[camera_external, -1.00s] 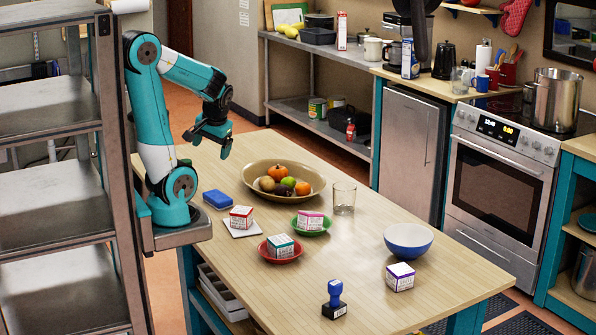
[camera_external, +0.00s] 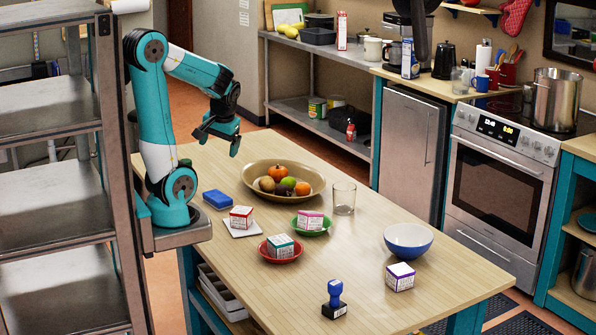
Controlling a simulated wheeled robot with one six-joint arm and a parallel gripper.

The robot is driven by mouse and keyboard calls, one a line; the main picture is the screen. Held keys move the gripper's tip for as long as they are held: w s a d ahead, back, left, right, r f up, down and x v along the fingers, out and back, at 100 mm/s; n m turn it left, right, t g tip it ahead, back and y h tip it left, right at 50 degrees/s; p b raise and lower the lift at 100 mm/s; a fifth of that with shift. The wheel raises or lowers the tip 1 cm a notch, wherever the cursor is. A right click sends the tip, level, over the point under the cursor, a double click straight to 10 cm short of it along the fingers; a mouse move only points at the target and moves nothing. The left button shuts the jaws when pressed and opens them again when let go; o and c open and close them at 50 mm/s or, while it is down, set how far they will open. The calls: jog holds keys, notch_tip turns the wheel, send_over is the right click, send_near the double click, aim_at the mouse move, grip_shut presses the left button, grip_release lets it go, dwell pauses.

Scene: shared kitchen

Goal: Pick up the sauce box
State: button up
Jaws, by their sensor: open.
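Several small printed boxes sit on the wooden table (camera_external: 340,260); their labels are too small to read, so I cannot tell which one is the sauce box. A red-topped box (camera_external: 241,217) is on a white square (camera_external: 243,231). A pink-topped box (camera_external: 310,220) is on a green plate (camera_external: 322,231). A teal-topped box (camera_external: 280,246) is on a red plate (camera_external: 293,256). A purple-topped box (camera_external: 400,276) stands directly on the table at the right. My gripper (camera_external: 218,147) is open and empty, in the air above the table's far left part, apart from all boxes.
A bowl of fruit (camera_external: 256,173), a clear glass (camera_external: 344,198), a blue bowl (camera_external: 409,239), a blue sponge-like block (camera_external: 217,199) and a blue-handled stamp (camera_external: 334,300) also stand on the table. A metal shelf rack (camera_external: 108,180) is close at left.

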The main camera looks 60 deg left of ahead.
jog(key=w+d+f+n+g+h+b, duration=0.1)
jog(key=w+n, duration=0.1)
jog(key=w, duration=0.6)
jog(key=w+d+f+n+h+b, duration=0.1)
jog(key=w+d+n, duration=0.1)
jog(key=w, duration=0.5)
jog(key=n+g+h+b, duration=0.1)
jog(key=n+g+h, duration=0.1)
jog(key=n, duration=0.4)
send_near(312, 213)
jog(key=x, duration=0.2)
jog(key=p+x, duration=0.1)
jog(key=x, duration=0.1)
jog(key=p+x, duration=0.1)
jog(key=shift+s+a+f, duration=0.1)
jog(key=shift+a+f, duration=0.25)
jog(key=shift+f, duration=0.05)
jog(key=shift+w+p+x, duration=0.15)
jog(key=shift+p+x, duration=0.6)
jog(key=shift+x, duration=0.85)
jog(key=shift+w+p+x, duration=0.2)
jog(key=shift+p+x, duration=0.5)
jog(key=shift+x, duration=0.9)
jog(key=shift+a, duration=0.1)
jog(key=shift+c, duration=0.4)
jog(key=c, duration=1.1)
